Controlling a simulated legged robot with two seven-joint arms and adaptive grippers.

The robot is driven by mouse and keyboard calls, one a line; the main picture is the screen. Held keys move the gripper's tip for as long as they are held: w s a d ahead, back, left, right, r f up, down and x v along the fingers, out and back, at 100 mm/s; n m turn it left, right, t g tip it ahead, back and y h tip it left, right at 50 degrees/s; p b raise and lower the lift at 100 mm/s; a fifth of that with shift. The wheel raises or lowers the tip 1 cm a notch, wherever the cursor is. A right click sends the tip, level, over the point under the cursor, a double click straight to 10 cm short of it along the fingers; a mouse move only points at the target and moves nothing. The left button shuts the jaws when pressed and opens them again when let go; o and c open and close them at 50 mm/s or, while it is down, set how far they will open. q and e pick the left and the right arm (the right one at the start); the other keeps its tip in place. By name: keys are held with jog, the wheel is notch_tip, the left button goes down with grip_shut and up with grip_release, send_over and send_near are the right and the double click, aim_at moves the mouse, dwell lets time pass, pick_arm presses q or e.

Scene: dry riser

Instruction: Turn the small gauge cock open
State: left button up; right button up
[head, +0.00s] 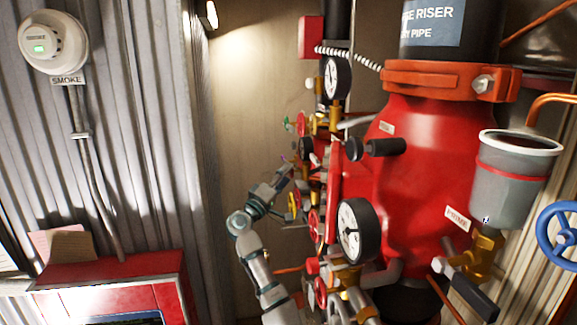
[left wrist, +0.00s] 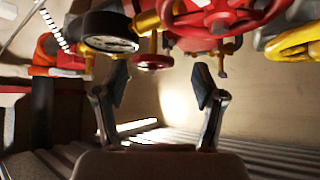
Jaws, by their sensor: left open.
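My left gripper (head: 284,169) reaches in from the lower left to the left side of the crowded valve trim on the red riser. In the left wrist view its two fingers (left wrist: 161,88) are spread wide with nothing between them. A small red round handle (left wrist: 152,62) on a brass stem sits just beyond and above the gap, apart from the fingers. A black-rimmed gauge (left wrist: 108,30) is beside it at upper left. Which of the small fittings is the gauge cock, and how it is turned, I cannot tell. My right gripper is not in view.
Large red (left wrist: 222,16) and yellow (left wrist: 292,40) handwheels crowd the upper right of the wrist view. The red riser body (head: 415,190), a front gauge (head: 356,230) and a grey cup (head: 515,185) stand to the right. The space left of the trim is free.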

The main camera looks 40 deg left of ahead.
pick_arm(q)
jog(key=shift+w+d+r, duration=0.35)
jog(key=shift+w+r, duration=0.15)
jog(key=shift+w, duration=0.3)
jog(key=c, duration=0.5)
jog(key=shift+a, duration=0.1)
jog(key=c, duration=0.7)
jog(key=shift+o, duration=0.2)
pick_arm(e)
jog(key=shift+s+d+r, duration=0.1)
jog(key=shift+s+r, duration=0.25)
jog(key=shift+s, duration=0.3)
